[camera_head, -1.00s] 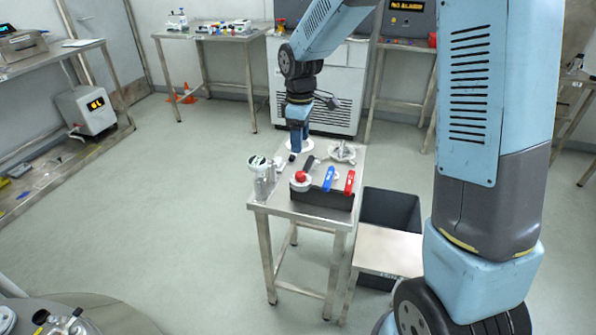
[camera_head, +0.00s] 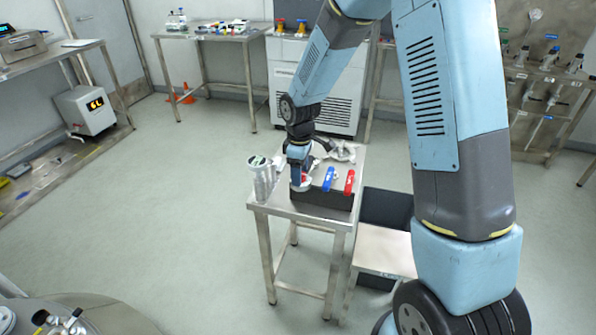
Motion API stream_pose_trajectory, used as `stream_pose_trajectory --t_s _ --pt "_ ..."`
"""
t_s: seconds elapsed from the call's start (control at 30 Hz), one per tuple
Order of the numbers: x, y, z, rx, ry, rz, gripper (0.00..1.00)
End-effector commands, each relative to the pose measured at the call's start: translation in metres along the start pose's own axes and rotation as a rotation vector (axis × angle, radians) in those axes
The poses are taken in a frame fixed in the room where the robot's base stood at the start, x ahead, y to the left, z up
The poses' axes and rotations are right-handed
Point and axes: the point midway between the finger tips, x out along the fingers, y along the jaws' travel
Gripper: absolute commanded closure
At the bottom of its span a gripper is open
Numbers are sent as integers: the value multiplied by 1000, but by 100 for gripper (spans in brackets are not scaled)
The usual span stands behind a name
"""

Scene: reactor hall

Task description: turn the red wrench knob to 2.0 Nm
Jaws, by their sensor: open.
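The red wrench knob (camera_head: 305,177) shows only as a small patch of red beside my gripper, near the left end of a dark block (camera_head: 322,198) on the small metal table. A pale round piece (camera_head: 303,187) shows below it. My gripper (camera_head: 298,183) points down at the knob and hides most of it. Its jaws are open. I cannot tell whether they touch the knob or stand around it. No scale or torque reading can be read in this view.
A blue handle (camera_head: 328,178) and a red handle (camera_head: 349,181) stand on the block just right of my gripper. A clear container (camera_head: 262,178) is close on the left. A pale metal part (camera_head: 342,152) lies behind. The table's front left corner (camera_head: 262,203) is bare.

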Motion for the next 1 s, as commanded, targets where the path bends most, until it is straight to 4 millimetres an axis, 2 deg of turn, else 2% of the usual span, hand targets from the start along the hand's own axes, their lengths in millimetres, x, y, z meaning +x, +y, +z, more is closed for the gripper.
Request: stream_pose_trajectory --t_s 0.13,0.7,0.73,1.0 --pt "0 0 0 0 0 0 40" --pt "0 0 0 -1 0 1 95" --pt "0 -2 -6 -2 1 1 95" --pt "0 -1 -2 32 0 1 96"
